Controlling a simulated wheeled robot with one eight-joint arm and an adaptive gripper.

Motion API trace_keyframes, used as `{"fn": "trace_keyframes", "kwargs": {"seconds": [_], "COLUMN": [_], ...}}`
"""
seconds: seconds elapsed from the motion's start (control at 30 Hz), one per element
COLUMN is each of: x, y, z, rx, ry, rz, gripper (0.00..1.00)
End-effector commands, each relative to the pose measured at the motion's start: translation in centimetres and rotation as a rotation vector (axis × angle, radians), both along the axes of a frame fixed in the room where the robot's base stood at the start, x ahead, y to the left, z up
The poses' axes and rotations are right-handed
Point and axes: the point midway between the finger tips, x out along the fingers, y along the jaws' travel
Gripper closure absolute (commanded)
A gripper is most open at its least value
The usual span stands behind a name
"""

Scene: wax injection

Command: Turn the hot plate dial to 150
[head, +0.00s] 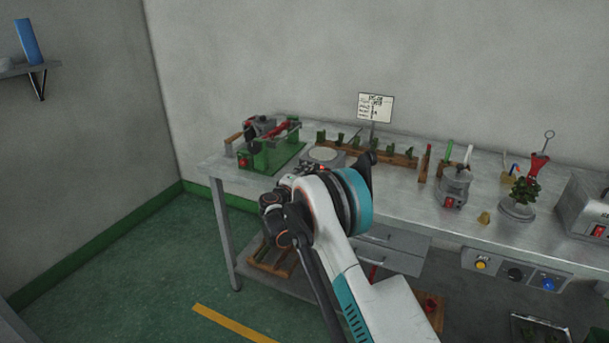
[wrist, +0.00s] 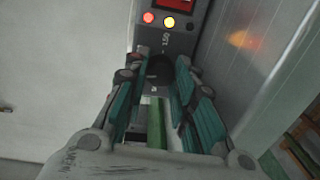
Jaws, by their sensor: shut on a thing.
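The hot plate (head: 323,154), a small grey unit with a pale round top, stands near the front edge of the metal bench in the head view. Its front panel shows in the wrist view, with a red display, a lit red lamp (wrist: 148,18) and a lit yellow lamp (wrist: 169,22). The black dial (wrist: 159,72) sits below them, with a "150" mark beside it. My gripper (wrist: 162,66) is shut on the dial, one teal-padded finger on each side. The fingers partly cover the dial and its scale, so I cannot tell its setting. My arm hides the gripper in the head view.
A green clamp machine (head: 268,152) stands left of the hot plate on the bench. A wooden rack (head: 395,157) with green pieces is behind it, under a sign (head: 376,107). A grey pot (head: 454,185) is to the right. The floor at left is open.

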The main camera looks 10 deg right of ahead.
Motion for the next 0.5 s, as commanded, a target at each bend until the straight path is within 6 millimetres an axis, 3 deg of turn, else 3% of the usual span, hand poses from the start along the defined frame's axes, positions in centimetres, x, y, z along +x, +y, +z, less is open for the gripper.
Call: {"fn": "trace_keyframes", "kwargs": {"seconds": [0.5], "x": [-0.11], "y": [-0.14], "z": [-0.13], "rx": [0.397], "ry": [-0.288], "rz": [-0.002], "gripper": [1.0]}}
